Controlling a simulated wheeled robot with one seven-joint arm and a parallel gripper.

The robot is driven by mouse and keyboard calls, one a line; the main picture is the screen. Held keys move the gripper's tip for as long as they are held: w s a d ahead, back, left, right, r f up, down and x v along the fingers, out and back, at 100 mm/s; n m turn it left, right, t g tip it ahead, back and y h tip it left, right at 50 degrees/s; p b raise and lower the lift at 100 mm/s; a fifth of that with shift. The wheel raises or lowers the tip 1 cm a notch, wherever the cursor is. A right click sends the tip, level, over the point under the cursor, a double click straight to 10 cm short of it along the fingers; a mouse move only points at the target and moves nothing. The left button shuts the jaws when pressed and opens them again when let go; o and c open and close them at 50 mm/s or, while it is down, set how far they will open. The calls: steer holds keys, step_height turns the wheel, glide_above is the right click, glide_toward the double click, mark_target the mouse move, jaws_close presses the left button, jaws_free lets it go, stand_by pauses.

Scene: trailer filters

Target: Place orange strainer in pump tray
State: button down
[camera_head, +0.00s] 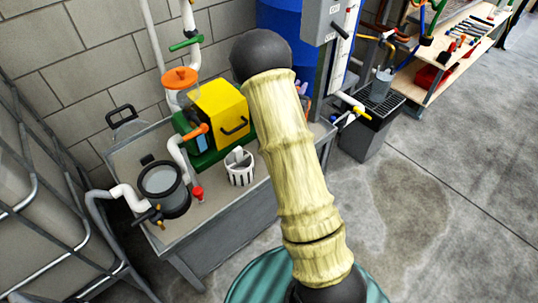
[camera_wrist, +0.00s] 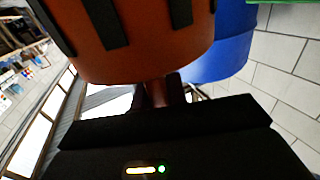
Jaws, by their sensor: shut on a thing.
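In the wrist view, the orange strainer (camera_wrist: 140,45) fills the upper part, with dark slots in its side. My gripper (camera_wrist: 158,93) is shut on a narrow part at its near end and holds it up. In the head view, my arm covers the gripper and most or all of the strainer. The pump tray (camera_head: 200,226) is the grey raised-edge bench top at the left. On it stand a yellow and green pump (camera_head: 218,110), a round black-rimmed pot with a clear lid (camera_head: 163,183), and a white slotted basket (camera_head: 240,168).
White pipes with an orange valve handle (camera_head: 194,131) rise around the pump. A small red-topped fitting (camera_head: 197,193) stands near the pot. A blue drum (camera_head: 280,22) and grey control box (camera_head: 322,20) are behind my arm. Bare tray surface shows at the front.

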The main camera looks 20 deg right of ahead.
steer(key=shift+f+b, duration=0.6)
steer(key=shift+f, duration=2.5)
steer(key=shift+f+b, duration=0.4)
steer(key=shift+f, duration=1.5)
steer(key=shift+f, duration=0.1)
steer(key=c, duration=1.4)
jaws_free()
